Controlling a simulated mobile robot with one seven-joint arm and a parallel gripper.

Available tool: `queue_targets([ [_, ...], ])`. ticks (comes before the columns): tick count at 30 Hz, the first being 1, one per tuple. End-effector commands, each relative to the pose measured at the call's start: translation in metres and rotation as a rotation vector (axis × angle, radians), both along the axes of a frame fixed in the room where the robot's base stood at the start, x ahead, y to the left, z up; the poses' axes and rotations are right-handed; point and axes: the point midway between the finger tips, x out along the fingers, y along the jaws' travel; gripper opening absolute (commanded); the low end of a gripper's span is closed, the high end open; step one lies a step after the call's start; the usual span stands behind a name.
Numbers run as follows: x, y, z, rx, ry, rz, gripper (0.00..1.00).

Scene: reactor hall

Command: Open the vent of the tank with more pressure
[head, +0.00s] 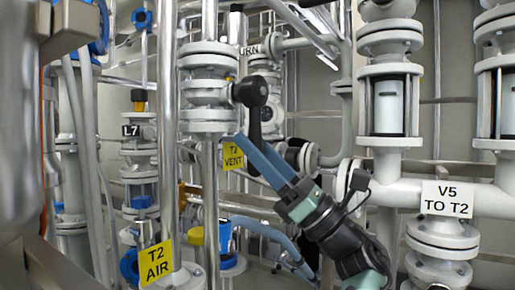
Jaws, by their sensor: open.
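A yellow label reading T2 VENT (233,160) hangs at the middle of the head view, partly hidden by my gripper. Just above it, a valve with a black handle (251,92) sits on the grey flanged vertical pipe (208,92). The dark handle has a round hub, and a bar runs down from it. My gripper (248,143) reaches up from the lower right, its blue-grey fingers open around or beside the lower part of this bar. I cannot tell whether they touch it. No pressure reading is legible here.
A yellow T2 AIR label (157,263) is on a pipe at lower left. An L7 label (131,131) is further back. At right, a white V5 TO T2 sign (447,199) is on thick pipes. Pipes crowd both sides, leaving little free room.

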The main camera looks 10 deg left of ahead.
Motion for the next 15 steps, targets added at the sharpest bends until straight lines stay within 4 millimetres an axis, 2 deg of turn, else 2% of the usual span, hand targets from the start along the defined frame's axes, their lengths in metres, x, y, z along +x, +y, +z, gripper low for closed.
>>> queue_targets([
  [5,-0.001,-0.007,-0.007,-0.001,0.002,-0.001,0.58],
  [15,-0.007,-0.044,-0.044,0.000,0.003,-0.001,0.58],
])
